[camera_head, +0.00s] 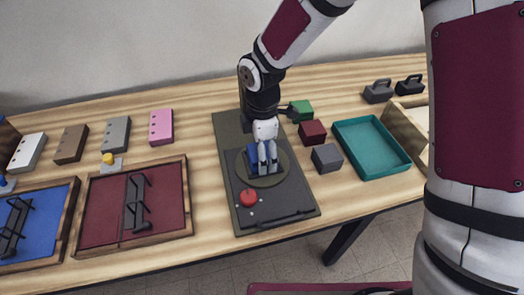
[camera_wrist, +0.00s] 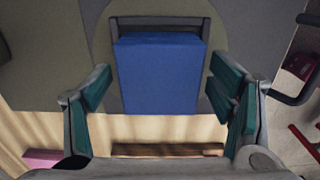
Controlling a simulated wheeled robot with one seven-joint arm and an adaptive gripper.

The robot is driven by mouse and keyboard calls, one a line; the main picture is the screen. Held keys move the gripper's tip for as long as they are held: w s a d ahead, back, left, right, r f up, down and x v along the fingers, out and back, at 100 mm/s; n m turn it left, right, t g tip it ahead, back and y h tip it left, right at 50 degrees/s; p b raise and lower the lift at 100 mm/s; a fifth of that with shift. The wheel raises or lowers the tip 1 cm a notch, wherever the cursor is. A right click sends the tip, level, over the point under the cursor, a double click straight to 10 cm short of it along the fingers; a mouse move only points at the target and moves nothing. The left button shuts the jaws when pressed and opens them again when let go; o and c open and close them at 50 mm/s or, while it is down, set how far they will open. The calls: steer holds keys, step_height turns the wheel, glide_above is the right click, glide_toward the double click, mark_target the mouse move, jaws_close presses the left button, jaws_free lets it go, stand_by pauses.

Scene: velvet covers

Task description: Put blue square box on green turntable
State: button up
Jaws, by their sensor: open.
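The blue square box (camera_head: 252,153) sits on the green turntable (camera_head: 282,167), a round olive disc set in a dark board. In the wrist view the blue box (camera_wrist: 158,75) is centred between my fingers, with a dark frame along its far edge and upper sides. My gripper (camera_head: 267,171) is over the turntable and partly hides the box. In the wrist view my gripper (camera_wrist: 160,88) is open, its green pads apart from the box on both sides. The turntable's rim (camera_wrist: 104,35) shows around the box.
The board carries a red knob (camera_head: 248,197) and a front handle (camera_head: 278,222). To its right are a green block (camera_head: 302,110), a dark red block (camera_head: 312,132), a grey block (camera_head: 327,157) and a teal tray (camera_head: 372,147). A red-floored tray (camera_head: 105,205) lies left.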

step_height(320, 180, up, 12)
steer(key=shift+p, duration=0.3)
steer(key=shift+r, duration=0.1)
steer(key=s+d+r+m+t+h, duration=0.1)
steer(key=s+d+r+m, duration=0.4)
steer(key=d, duration=0.2)
steer(key=s+d+r+m+t, duration=0.1)
steer(key=s+d+r+m, duration=0.4)
steer(key=d+r+m, duration=0.15)
steer(key=s+d+m+t, duration=0.1)
steer(key=s+d+m, duration=0.2)
steer(key=s+m, duration=0.2)
steer(key=s+d+m+y, duration=0.1)
steer(key=s+d+m, duration=0.2)
steer(key=s, duration=0.4)
steer(key=shift+s+d+r+m+t, duration=0.25)
steer(key=shift+d+m+t, duration=0.15)
steer(key=shift+m, duration=0.45)
